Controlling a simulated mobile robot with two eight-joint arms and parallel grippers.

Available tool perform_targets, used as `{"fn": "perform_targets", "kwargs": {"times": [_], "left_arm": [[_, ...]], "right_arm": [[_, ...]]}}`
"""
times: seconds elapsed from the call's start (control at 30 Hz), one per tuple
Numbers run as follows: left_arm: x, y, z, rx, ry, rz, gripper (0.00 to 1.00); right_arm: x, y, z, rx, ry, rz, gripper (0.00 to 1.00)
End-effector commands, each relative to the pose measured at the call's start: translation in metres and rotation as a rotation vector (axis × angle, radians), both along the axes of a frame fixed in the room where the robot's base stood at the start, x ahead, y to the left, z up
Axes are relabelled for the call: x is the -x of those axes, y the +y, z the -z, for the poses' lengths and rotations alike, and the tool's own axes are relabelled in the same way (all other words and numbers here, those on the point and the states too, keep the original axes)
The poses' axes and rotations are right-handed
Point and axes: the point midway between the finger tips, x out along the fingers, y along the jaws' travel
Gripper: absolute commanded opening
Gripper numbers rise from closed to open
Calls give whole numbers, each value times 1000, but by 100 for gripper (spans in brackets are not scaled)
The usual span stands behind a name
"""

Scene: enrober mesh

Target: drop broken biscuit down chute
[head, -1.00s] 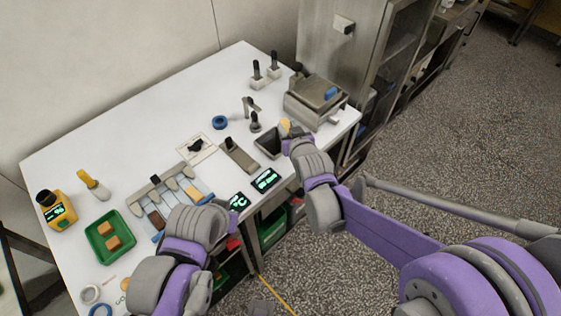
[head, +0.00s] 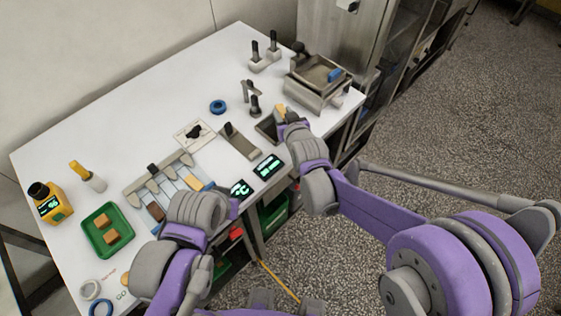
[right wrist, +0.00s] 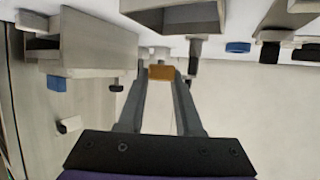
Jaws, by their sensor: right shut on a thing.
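My right gripper (right wrist: 161,76) is shut on a brown-orange biscuit piece (right wrist: 161,71), held between its fingertips. In the head view the piece (head: 281,109) is a small tan patch just beyond my right wrist, which hides most of the fingers. The chute appears to be the dark, open-topped metal box (head: 266,130) on the table edge. The piece is beside its back right side in the head view; its exact height above the table is unclear. The box also shows in the right wrist view (right wrist: 172,18). My left arm is at bottom left, its fingers hidden.
A metal machine with a tray (head: 318,85) stands right of the chute. A laned rack (head: 172,188) holds biscuits at the left. A green tray (head: 98,247) holds brown pieces. Displays (head: 268,165) line the front edge. The table's back left (head: 130,115) is clear.

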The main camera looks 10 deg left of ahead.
Motion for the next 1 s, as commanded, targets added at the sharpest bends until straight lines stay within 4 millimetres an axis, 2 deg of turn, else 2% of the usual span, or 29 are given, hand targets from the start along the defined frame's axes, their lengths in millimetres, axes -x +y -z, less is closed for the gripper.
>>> {"fn": "perform_targets", "kwargs": {"times": [0.3,0.33,0.5,0.83,1.0], "left_arm": [[1,0,2,0,1,0,0],[1,0,2,0,1,0,0],[1,0,2,0,1,0,0],[1,0,2,0,2,0,0],[1,0,3,0,2,0,0]], "right_arm": [[-1,0,3,1,-1,1,3],[-1,0,3,1,-1,1,39],[-1,0,3,1,-1,1,69],[1,-1,2,0,-1,0,69],[16,-8,-4,0,-1,0,69]]}}
